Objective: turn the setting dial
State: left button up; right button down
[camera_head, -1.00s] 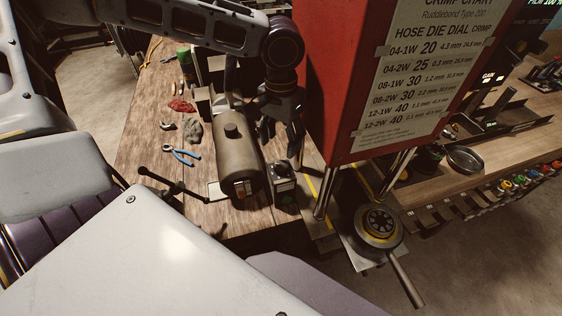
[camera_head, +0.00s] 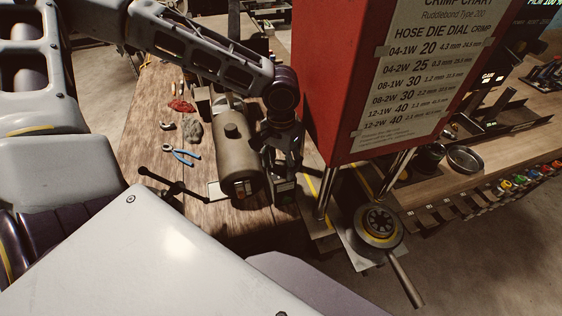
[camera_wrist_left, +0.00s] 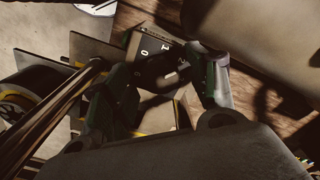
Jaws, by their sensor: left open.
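The setting dial sits on a small dark box (camera_head: 284,190) between the grey motor cylinder and the red press. In the left wrist view, the box's top face (camera_wrist_left: 148,44) shows printed numerals around a dark knob (camera_wrist_left: 155,76). My left gripper (camera_head: 282,168) reaches down over the box from behind. In the left wrist view, its open fingers (camera_wrist_left: 168,92) stand on either side of the knob. I cannot tell whether they touch it. In the head view, the fingers hide most of the knob. My right gripper is not in view.
The grey cylinder (camera_head: 237,160) stands close left of my gripper, and the red press with its crimp chart (camera_head: 320,90) close right. Blue pliers (camera_head: 183,156) and a red rag (camera_head: 181,105) lie on the wooden bench.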

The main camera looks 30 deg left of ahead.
pick_arm(q)
jog(key=shift+c, duration=0.2)
jog(key=c, duration=1)
jog(key=shift+m, duration=0.3)
